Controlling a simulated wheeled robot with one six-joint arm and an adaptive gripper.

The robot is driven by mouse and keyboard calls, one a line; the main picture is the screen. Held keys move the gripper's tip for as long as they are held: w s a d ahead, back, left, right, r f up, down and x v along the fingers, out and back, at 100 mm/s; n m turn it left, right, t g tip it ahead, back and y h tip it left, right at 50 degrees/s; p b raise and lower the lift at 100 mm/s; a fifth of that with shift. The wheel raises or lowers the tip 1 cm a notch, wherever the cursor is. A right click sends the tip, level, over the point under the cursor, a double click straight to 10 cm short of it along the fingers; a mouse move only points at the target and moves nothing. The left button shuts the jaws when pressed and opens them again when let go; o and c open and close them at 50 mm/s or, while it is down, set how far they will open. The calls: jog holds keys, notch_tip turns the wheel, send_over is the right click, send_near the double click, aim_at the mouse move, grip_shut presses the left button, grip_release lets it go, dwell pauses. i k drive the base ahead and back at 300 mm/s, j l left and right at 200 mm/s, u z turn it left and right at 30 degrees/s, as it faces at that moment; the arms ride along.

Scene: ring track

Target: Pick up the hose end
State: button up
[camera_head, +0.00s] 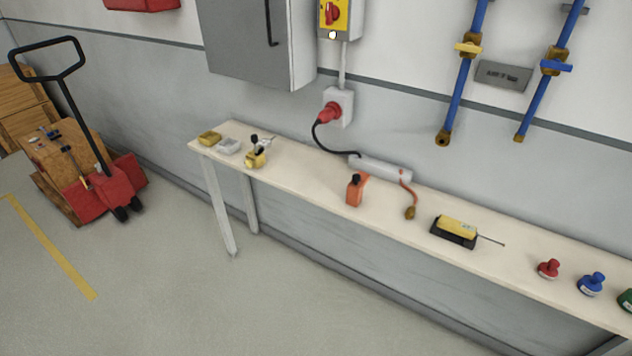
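The hose end (410,213) is a small brass-brown fitting near the middle of the narrow bench, close to its front edge. A thin orange-red hose (405,187) runs from it back to a light grey cylinder (380,168) lying on the bench by the wall. The fitting seems to rest on the bench top, and nothing covers it. My gripper is not in view.
On the bench (310,185), an orange bottle (356,189) stands left of the hose end and a yellow device in a black cradle (455,231) sits right. Red (549,269) and blue (591,284) knobbed items stand farther right. A pallet jack (105,185) stands at left; the floor before the bench is clear.

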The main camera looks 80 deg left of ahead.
aim_at(411, 211)
jog(key=u, duration=1.55)
jog(key=l+u, duration=0.15)
jog(key=l, duration=0.55)
jog(key=l+u, duration=0.15)
jog(key=l, duration=0.6)
jog(key=l+u, duration=0.15)
jog(key=l, duration=0.55)
jog(key=l+u, duration=0.15)
jog(key=l, duration=0.55)
jog(key=k+l+u, duration=0.15)
jog(key=l, duration=0.55)
